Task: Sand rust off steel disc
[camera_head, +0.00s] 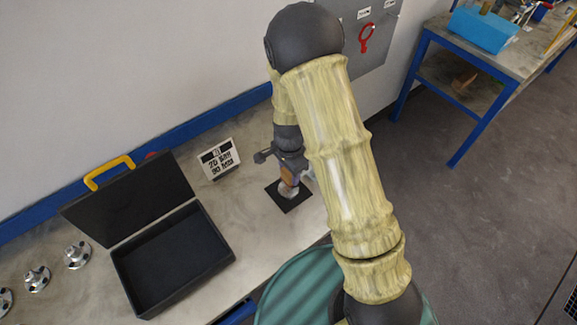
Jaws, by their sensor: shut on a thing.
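My gripper (288,173) points down over a small black mat (298,203) on the bench, right of the open case. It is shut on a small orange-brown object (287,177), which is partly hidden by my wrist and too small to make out. A pale grey, roundish piece (289,191) shows just under it on the mat; it may be the steel disc. I cannot tell whether the held object touches it, and no rust is clear at this size.
An open black case (172,260) with a yellow handle lies left on the grey bench. Several silver flanged parts (77,256) stand farther left. A white sign (218,159) stands behind. A blue-framed table with a blue bin (482,30) is at the upper right.

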